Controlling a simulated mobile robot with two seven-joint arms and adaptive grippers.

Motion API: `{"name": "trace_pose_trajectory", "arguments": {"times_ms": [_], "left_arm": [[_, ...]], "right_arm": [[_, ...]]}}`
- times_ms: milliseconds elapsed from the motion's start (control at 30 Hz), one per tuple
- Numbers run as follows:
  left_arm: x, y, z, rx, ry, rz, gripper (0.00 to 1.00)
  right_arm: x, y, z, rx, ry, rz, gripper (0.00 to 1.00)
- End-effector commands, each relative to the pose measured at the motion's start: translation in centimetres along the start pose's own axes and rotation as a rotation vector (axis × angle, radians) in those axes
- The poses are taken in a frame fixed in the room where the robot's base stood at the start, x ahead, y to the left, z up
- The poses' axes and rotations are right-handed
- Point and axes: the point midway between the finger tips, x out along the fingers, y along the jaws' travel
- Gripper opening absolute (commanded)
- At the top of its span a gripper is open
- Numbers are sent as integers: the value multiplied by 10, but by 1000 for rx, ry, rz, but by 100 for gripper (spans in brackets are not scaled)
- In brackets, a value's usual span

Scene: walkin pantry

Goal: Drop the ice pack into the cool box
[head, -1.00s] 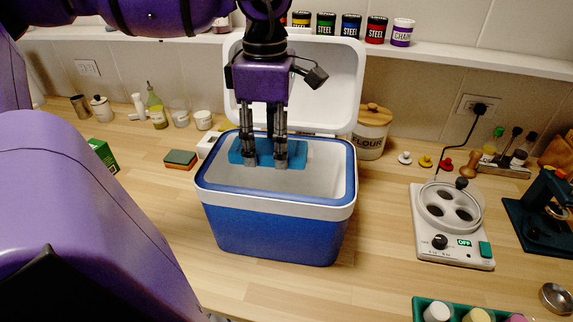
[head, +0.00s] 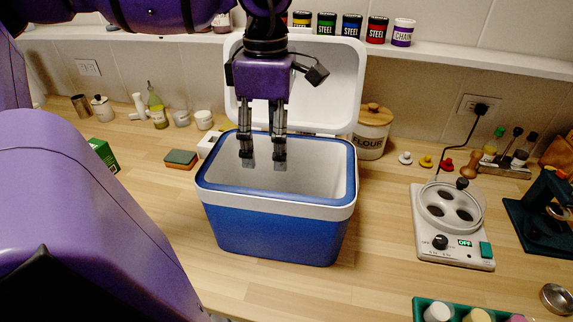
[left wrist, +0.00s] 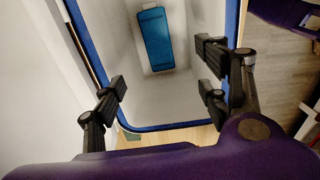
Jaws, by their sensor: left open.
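The blue cool box (head: 278,232) with a white inside stands on the wooden counter, its white lid (head: 340,85) raised at the back. My left gripper (head: 263,160) points down over the box opening, open and empty. In the left wrist view its fingers (left wrist: 160,92) are spread apart above the box. The ice pack (left wrist: 156,40), a flat blue rectangle, lies inside the cool box, below the fingers and apart from them. In the head view the box's front wall hides the ice pack. My right gripper is not in view.
A sponge (head: 181,159) and a green box (head: 103,154) are left of the cool box. A flour jar (head: 373,135) stands close behind its right side. A white appliance (head: 452,225) stands to the right. Counter between them is clear.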

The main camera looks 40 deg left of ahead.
Motion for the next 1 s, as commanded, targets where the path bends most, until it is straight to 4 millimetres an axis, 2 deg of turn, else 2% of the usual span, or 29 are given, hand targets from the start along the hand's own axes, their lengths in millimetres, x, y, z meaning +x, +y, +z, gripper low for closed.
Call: {"name": "trace_pose_trajectory", "arguments": {"times_ms": [300, 500, 700, 1000], "left_arm": [[-66, 1, 0, -2, -2, 5, 68], [-99, 0, 0, -3, 0, 4, 68], [-111, 0, 0, -1, -1, 2, 68], [-111, 0, 0, 0, -1, 2, 68]], "right_arm": [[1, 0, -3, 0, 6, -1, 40], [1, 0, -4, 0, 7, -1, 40], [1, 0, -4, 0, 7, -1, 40], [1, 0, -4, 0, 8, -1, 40]]}}
